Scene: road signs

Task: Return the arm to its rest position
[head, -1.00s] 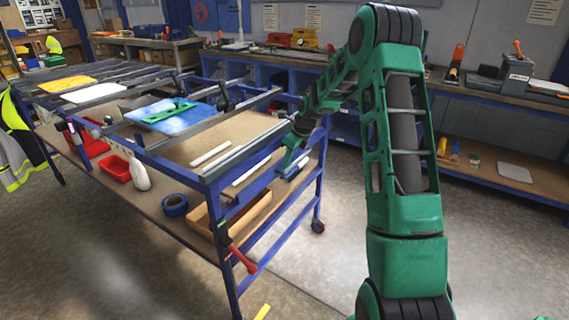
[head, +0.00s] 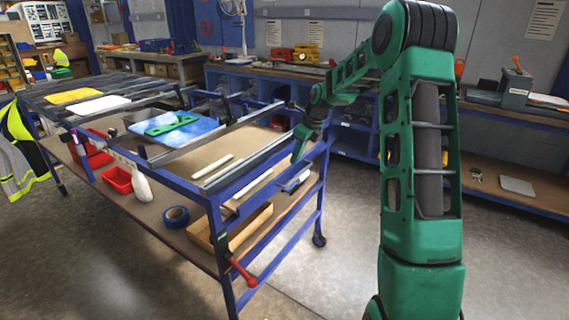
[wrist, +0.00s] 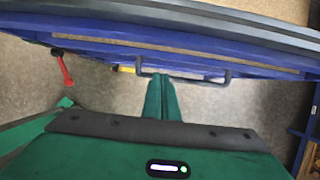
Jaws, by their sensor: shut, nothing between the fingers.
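My green arm rises at the right of the head view and reaches over toward the near end of the blue trolley (head: 206,189). My gripper (head: 298,152) hangs beside the trolley's right end, near a small tray-like handle piece (head: 296,181). In the wrist view my gripper's green fingers (wrist: 161,98) are together with nothing between them. They point toward the blue trolley frame (wrist: 100,47) and a dark handle bar (wrist: 185,77). I cannot tell whether the fingertips touch the bar.
The trolley carries a blue sign (head: 172,130) with a green piece, a white sign (head: 98,105) and a yellow sign (head: 74,96). A red-handled clamp (head: 243,272) hangs at its front corner. A workbench (head: 500,203) stands behind my arm. Floor right of the trolley is clear.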

